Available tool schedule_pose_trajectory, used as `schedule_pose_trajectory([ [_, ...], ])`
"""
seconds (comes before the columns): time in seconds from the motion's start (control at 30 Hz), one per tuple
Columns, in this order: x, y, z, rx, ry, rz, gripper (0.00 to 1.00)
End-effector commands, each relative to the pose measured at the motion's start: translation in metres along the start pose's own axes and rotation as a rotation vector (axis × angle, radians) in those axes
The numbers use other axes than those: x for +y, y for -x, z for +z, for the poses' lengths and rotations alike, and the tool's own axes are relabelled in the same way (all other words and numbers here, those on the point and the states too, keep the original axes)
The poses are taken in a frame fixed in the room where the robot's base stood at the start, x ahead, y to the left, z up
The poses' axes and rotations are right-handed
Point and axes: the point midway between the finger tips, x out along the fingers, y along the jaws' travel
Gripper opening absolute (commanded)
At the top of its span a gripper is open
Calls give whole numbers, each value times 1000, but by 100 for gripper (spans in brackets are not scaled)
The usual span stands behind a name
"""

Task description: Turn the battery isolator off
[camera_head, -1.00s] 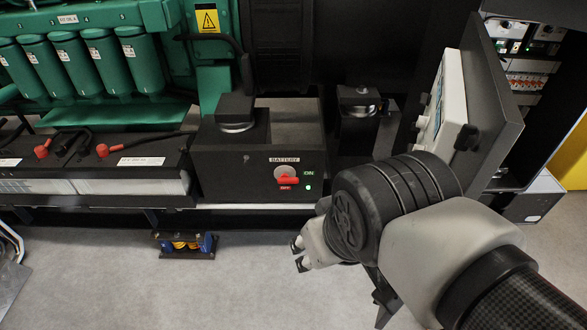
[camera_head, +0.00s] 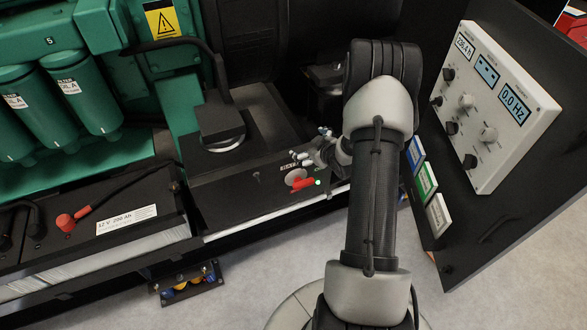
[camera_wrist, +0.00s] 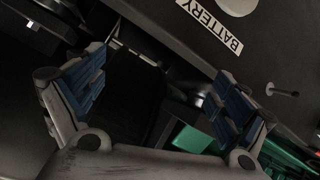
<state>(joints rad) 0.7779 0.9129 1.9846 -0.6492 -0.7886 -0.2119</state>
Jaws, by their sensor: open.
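The battery isolator has a grey round plate (camera_head: 294,176) and a red handle (camera_head: 303,184) on the front of a black box (camera_head: 225,196). My gripper (camera_head: 302,158) is just above and beside the isolator, near the box's top edge, and partly covers the label. In the wrist view my gripper (camera_wrist: 165,62) has its two blue-padded fingers spread with nothing between them. The BATTERY label (camera_wrist: 209,27) and part of the grey plate (camera_wrist: 238,4) show beyond the fingers; the red handle is out of that view.
A control panel (camera_head: 497,105) on a dark door stands close to my arm's right. Batteries (camera_head: 85,225) with a red terminal are left. A green engine (camera_head: 70,85) is behind. A small terminal block (camera_head: 185,282) sits low in front. Floor below is open.

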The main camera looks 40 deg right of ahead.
Motion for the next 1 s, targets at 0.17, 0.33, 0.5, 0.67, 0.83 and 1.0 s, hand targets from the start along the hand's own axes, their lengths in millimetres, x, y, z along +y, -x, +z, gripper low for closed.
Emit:
schedule_pose_trajectory([
  [0.17,-19,-14,96,148,-83,-17,93],
  [0.33,-54,2,166,320,-193,6,93],
  [0.5,-90,32,207,469,-301,57,93],
  [0.67,-108,52,224,551,-359,97,93],
  [0.83,-112,51,224,576,-373,108,93],
  [1.0,-108,28,209,578,-371,103,93],
])
